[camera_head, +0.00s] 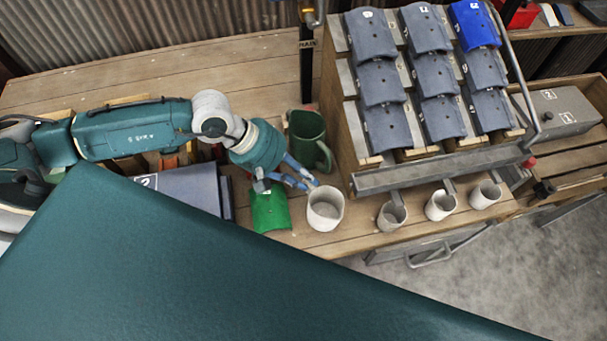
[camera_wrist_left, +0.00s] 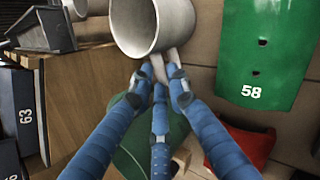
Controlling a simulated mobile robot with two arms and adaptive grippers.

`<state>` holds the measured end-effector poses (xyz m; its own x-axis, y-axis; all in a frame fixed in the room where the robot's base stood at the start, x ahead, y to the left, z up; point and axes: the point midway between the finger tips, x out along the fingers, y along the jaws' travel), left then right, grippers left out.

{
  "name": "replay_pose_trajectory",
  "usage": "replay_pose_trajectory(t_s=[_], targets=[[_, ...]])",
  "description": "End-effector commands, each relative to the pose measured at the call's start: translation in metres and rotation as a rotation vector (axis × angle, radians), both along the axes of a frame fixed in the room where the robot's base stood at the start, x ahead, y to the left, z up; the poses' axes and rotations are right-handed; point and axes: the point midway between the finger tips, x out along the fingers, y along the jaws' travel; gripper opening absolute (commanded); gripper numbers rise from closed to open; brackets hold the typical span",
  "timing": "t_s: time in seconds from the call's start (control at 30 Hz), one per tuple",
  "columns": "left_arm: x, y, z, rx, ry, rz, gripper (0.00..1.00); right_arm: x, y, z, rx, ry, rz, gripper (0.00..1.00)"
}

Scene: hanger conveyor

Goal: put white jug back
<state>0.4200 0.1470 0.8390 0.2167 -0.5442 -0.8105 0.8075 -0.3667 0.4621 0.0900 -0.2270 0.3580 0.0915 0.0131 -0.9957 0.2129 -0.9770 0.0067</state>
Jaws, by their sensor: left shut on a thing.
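The white jug (camera_head: 325,211) is near the front edge of the wooden bench in the head view, left of the small cups. It also shows large at the top of the left wrist view (camera_wrist_left: 150,28). My left gripper (camera_head: 308,182) reaches it from the left. Its blue fingers (camera_wrist_left: 160,85) are closed on the jug's handle. The jug looks about upright; I cannot tell whether its base touches the bench. My right gripper is not in view.
A green jug (camera_head: 307,138) stands just behind my gripper. A green plate (camera_head: 269,209) marked 58 lies to the left. The rack (camera_head: 345,110) of grey plates and one blue plate (camera_head: 475,24) stands right. Several small white cups (camera_head: 441,205) sit below its rail.

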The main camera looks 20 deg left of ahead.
Motion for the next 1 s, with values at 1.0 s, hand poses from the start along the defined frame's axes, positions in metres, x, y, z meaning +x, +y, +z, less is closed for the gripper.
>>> replay_pose_trajectory(t_s=[1.0], targets=[[-0.020,0.052,0.075,0.006,-0.002,0.002,0.35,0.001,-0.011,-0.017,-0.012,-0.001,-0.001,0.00]])
